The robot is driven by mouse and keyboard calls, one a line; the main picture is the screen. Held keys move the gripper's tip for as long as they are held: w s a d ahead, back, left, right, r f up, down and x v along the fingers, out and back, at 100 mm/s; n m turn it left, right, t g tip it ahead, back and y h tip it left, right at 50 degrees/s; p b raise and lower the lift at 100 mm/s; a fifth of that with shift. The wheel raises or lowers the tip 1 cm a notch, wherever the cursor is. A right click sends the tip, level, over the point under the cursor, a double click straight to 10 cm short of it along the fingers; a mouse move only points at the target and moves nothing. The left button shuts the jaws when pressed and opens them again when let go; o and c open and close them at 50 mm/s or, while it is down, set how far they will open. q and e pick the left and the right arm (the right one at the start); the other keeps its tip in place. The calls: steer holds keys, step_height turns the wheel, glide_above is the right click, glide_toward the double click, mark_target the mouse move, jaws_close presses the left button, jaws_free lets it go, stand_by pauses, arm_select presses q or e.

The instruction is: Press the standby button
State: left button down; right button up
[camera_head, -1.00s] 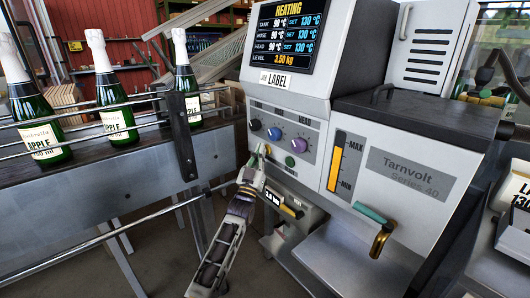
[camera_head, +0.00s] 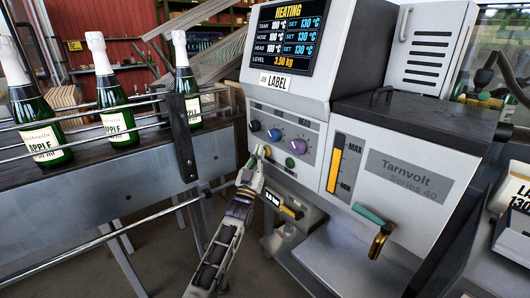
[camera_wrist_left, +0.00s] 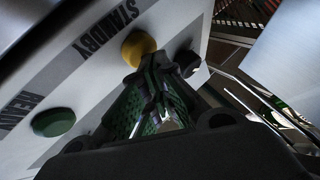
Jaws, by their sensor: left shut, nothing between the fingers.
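The standby button is a yellow round button (camera_wrist_left: 138,47) beside the word STANDBY on the machine's pale panel. In the head view the yellow button (camera_head: 267,150) shows just beside my left fingertips. My left gripper (camera_head: 260,155) is shut and empty, its tips at the panel. In the left wrist view the shut fingers (camera_wrist_left: 155,72) reach the lower edge of the yellow button; I cannot tell whether they touch it. A green button (camera_wrist_left: 54,122) by the READY label lies to the left, and a dark button (camera_wrist_left: 187,62) to the right. My right gripper is not in view.
The screen (camera_head: 287,38) reads HEATING, with 100 °C readings and 130 °C set values. A bottle conveyor (camera_head: 100,180) with rails stands left. A teal-handled brass tap (camera_head: 378,238) juts out right.

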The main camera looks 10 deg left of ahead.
arm_select(q)
steer(key=s+a+p, duration=0.3)
steer(key=s+p, duration=0.1)
steer(key=shift+s+a, duration=0.4)
stand_by(0.6)
stand_by(1.5)
